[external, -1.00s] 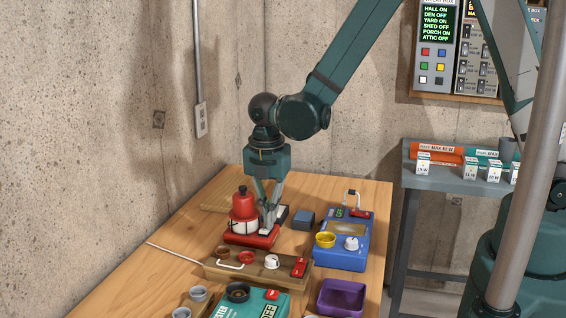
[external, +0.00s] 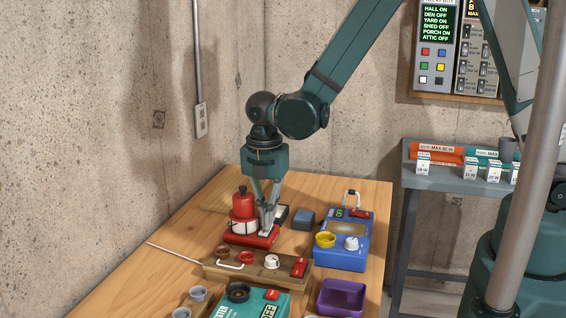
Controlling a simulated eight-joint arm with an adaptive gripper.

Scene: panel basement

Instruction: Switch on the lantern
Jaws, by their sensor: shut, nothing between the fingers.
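The red lantern (external: 243,210) stands upright on the wooden table, with a red top, a pale glass band and a red base (external: 240,238). My gripper (external: 265,232) points down just right of the lantern, with its fingers shut and empty. The fingertips are low, over the right part of the red base, at or very close to a small pale part there. The fingers cover most of that part, so I cannot tell its position or whether they touch it. I cannot tell from the glass whether the lantern is lit.
A blue box (external: 342,255) with a yellow cup is to the right. A dark blue block (external: 304,219) sits between. A teal tester (external: 250,303) and purple tray (external: 341,297) are nearer.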

